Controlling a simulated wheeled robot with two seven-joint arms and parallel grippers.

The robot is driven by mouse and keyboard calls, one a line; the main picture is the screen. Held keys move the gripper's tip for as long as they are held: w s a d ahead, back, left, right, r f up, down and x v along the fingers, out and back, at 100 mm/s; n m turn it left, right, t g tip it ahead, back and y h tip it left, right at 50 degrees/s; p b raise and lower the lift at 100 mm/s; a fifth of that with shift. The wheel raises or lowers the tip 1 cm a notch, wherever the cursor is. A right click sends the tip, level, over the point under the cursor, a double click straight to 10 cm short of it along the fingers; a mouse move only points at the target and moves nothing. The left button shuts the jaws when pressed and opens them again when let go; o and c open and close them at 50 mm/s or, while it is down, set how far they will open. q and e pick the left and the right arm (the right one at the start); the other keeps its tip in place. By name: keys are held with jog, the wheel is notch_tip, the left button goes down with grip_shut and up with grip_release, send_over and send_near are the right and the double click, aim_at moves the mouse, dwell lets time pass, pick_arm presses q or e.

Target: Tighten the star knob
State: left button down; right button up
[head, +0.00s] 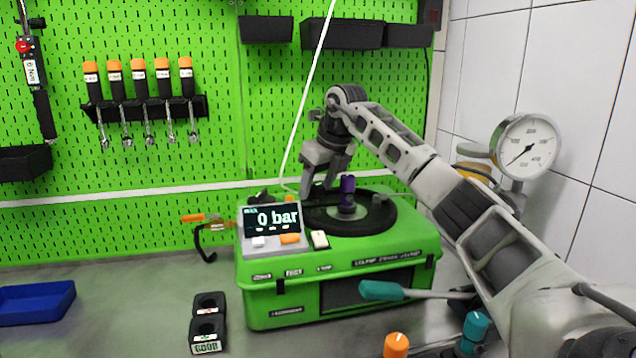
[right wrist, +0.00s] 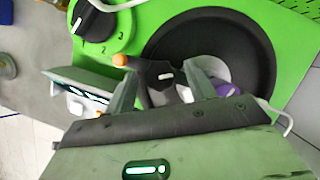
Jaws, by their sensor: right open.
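My right gripper (head: 319,186) is open, pointing down over the black round plate (head: 365,219) on top of the green pump bench (head: 400,250). In the right wrist view my gripper (right wrist: 165,85) has its two fingers apart. A dark, lobed knob with a white mark (right wrist: 160,80), which looks like the star knob, shows between them; whether the fingers touch it I cannot tell. In the head view that knob is not clearly visible. A purple upright part (head: 347,190) stands just right of the gripper; it also shows beside the right finger in the wrist view (right wrist: 226,89). My left gripper is not in view.
A display reading 0 bar (head: 272,219) stands at the bench's left front. A numbered dial (right wrist: 98,22) shows in the wrist view. A blue tray (head: 35,303) is at left.

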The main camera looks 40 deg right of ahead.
jog(key=c, duration=1)
jog(key=shift+m, duration=0.4)
jog(key=m+h, duration=0.1)
jog(key=m, duration=0.1)
jog(key=m+h, duration=0.1)
jog(key=m, duration=0.2)
jog(key=shift+a, duration=0.2)
jog(key=m+g+h, duration=0.1)
jog(key=m, duration=0.2)
jog(key=m+g+h, duration=0.1)
jog(key=m, duration=0.2)
jog(key=shift+w, duration=0.15)
jog(key=shift+r, duration=0.1)
jog(key=o, duration=1)
